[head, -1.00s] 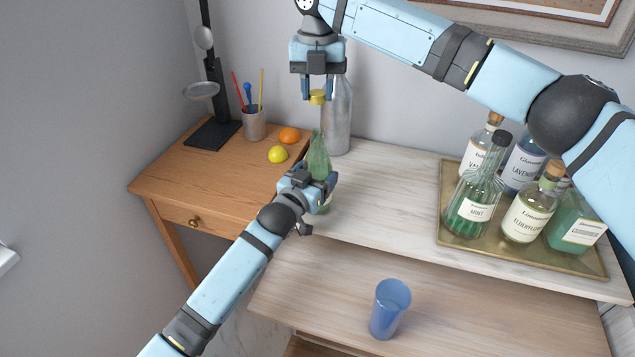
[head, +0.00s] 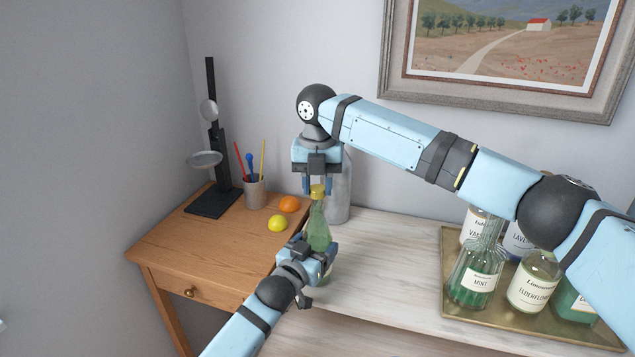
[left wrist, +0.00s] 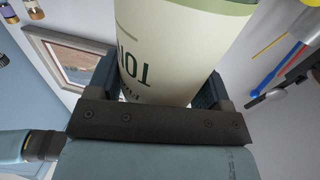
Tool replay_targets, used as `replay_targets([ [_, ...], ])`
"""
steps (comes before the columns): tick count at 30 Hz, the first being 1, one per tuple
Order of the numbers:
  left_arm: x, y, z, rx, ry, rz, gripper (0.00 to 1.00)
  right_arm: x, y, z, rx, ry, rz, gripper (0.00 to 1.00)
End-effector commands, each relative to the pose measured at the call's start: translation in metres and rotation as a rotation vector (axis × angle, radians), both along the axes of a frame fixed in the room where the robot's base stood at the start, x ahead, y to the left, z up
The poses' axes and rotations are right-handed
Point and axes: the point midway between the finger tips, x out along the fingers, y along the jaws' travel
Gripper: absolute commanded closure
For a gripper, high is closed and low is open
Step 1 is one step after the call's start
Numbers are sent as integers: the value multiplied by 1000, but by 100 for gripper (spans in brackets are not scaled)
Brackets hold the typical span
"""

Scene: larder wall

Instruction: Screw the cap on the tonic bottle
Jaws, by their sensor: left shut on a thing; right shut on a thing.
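The tonic bottle (head: 318,228) is green glass and stands upright at the left end of the marble shelf. My left gripper (head: 313,256) is shut around its lower body. In the left wrist view the bottle's cream label (left wrist: 170,60) with dark letters sits between the fingers (left wrist: 160,92). The yellow cap (head: 317,190) is at the top of the bottle's neck. My right gripper (head: 317,188) points down from above and is shut on the cap. Whether the cap's thread has caught cannot be seen.
A grey metal bottle (head: 340,190) stands close behind. A brass tray (head: 450,262) with several labelled bottles is at the right. A wooden side table (head: 165,245) at the left holds a lemon (head: 278,223), an orange (head: 289,204) and a pencil cup (head: 255,192). The middle of the marble shelf (head: 385,255) is clear.

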Motion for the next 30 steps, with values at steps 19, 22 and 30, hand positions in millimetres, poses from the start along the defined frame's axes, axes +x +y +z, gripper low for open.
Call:
replay_targets([
  [19,0,0,0,1,0,0,70,0,0,-18,-1,0,1,88],
  [22,0,0,0,1,0,0,70,0,0,-18,-1,0,1,88],
  [30,0,0,0,1,0,0,70,0,0,-18,-1,0,1,88],
])
